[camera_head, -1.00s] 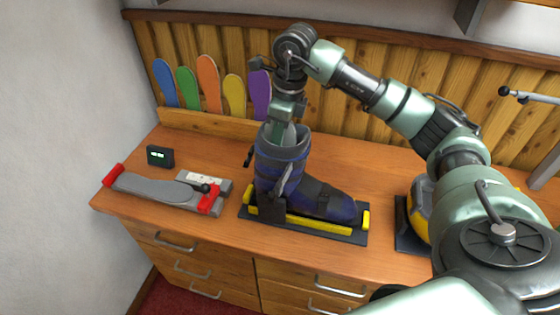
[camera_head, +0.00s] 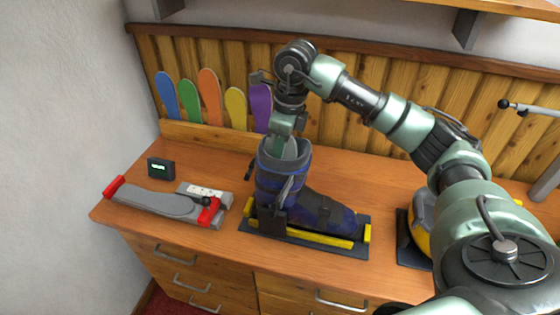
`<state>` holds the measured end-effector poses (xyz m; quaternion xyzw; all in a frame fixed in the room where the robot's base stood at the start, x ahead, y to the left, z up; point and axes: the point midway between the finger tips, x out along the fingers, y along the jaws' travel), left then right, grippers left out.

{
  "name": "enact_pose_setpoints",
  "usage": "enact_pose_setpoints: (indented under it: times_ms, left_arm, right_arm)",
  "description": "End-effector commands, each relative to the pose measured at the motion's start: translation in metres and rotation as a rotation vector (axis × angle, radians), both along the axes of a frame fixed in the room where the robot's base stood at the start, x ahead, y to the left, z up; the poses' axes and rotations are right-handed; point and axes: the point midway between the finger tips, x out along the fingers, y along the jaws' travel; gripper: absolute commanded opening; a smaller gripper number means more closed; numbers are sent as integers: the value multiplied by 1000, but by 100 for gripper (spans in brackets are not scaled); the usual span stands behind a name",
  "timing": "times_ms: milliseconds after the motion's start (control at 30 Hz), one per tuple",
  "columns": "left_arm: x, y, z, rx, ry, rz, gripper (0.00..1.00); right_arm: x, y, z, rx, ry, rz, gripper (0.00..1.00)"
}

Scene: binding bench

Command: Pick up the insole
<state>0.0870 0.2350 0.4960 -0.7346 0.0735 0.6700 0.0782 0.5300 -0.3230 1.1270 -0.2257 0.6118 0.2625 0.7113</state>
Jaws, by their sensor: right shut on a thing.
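A dark blue ski boot (camera_head: 328,214) stands upright on a black stand with yellow bars. My right gripper (camera_head: 284,134) points down into the boot's open cuff. It is shut on a pale grey-green piece in the opening, apparently the insole (camera_head: 290,150). Most of this piece is hidden by the boot and gripper, so its full shape cannot be told. My left gripper is out of view.
Several coloured insoles, among them an orange one (camera_head: 209,92), stand in a wooden rack against the panelled wall. A grey device with red ends (camera_head: 160,202) and a small black display (camera_head: 160,168) lie left. A yellow-black object (camera_head: 421,226) stands right, partly behind my arm.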

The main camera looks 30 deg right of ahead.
Motion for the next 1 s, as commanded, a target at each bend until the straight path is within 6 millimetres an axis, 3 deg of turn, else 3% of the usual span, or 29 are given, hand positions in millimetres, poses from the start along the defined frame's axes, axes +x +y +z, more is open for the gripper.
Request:
enact_pose_setpoints:
  times_ms: [267,600,1000]
  left_arm:
    - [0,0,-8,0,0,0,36]
    - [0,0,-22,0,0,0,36]
    - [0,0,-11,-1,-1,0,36]
  right_arm:
    - [1,0,22,2,-5,0,0]
    - [1,0,86,1,-6,1,0]
    - [1,0,153,0,-4,-1,0]
